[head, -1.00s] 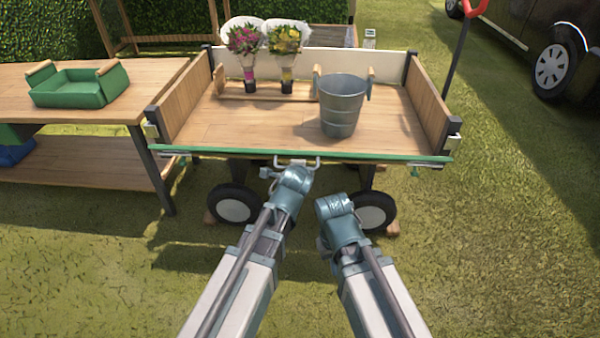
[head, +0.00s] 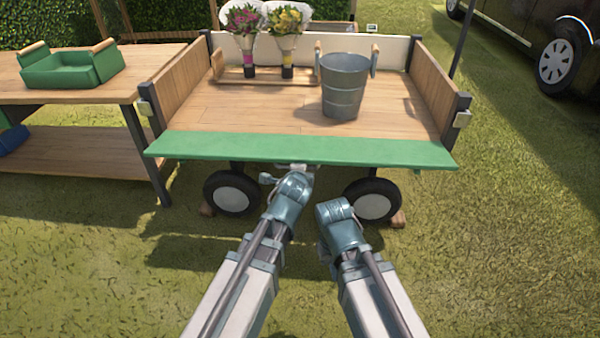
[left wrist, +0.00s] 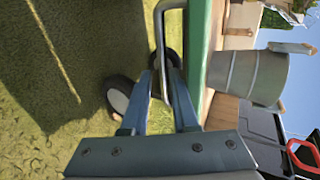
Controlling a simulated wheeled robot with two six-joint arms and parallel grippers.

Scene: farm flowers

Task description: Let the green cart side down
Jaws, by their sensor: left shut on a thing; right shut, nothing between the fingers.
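The green cart side (head: 300,150) runs along the front of the wooden cart (head: 240,105). It leans outward toward me, its broad green face showing and its free edge nearest me. My left gripper (head: 298,172) is at the middle of that edge. In the left wrist view its fingers (left wrist: 162,78) are shut on the metal handle (left wrist: 160,40) beside the green side (left wrist: 198,60). My right gripper (head: 333,207) is shut and empty, below and to the right of the left one, apart from the cart. Its fingertips are hard to see.
A metal bucket (head: 343,88) and a wooden rack (head: 265,75) with two bouquets stand on the cart bed. A table (head: 75,92) with a green tray (head: 65,72) is at the left. A dark vehicle (head: 520,25) stands back right. Grass in front is free.

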